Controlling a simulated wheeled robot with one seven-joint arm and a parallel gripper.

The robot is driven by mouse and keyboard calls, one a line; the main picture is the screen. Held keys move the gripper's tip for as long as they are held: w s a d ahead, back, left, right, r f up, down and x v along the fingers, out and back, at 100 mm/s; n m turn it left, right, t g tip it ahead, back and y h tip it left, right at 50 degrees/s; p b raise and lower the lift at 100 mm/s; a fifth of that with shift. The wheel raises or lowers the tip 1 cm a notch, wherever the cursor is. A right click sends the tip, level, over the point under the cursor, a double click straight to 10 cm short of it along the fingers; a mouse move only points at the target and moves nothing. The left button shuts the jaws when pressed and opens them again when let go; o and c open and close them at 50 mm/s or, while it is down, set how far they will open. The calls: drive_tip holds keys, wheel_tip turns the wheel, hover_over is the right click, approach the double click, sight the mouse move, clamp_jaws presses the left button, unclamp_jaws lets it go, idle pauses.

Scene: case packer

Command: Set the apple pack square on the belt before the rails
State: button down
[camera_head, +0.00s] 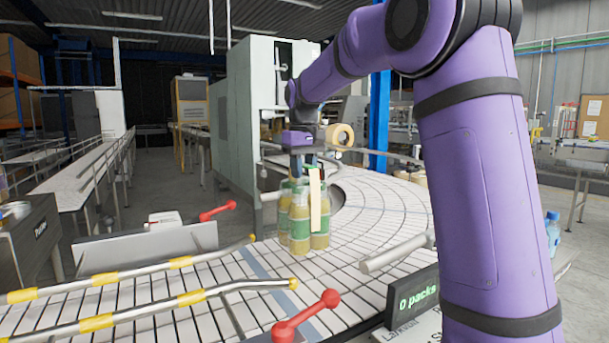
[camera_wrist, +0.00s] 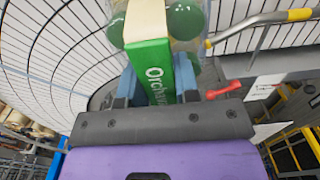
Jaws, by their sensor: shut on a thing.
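The apple pack (camera_head: 299,226), a cluster of bottles with amber contents, green labels and green caps, stands upright at or just over the white slatted belt (camera_head: 375,210). I cannot tell if its base touches. My gripper (camera_head: 307,172) is above it, shut on its green carrier. In the wrist view, the blue fingers of my gripper (camera_wrist: 157,85) flank the green carrier (camera_wrist: 152,66) with its "Orchard" lettering, and green caps show beyond. The rails (camera_head: 190,298), with yellow bands, lie left of the pack, their bent ends towards it. A blue stripe (camera_head: 262,273) crosses the belt between.
Red-knobbed levers (camera_head: 306,314) stand beside the rails. A "0 packs" display (camera_head: 415,300) and a grey rod (camera_head: 395,252) are at the belt's near right side. A pale machine cabinet (camera_head: 258,120) stands behind. The belt right of the pack is clear.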

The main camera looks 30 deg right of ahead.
sight(303, 197)
drive_tip(key=shift+f, duration=3.7)
drive_tip(key=c, duration=0.8)
unclamp_jaws()
drive_tip(key=shift+c, duration=0.2)
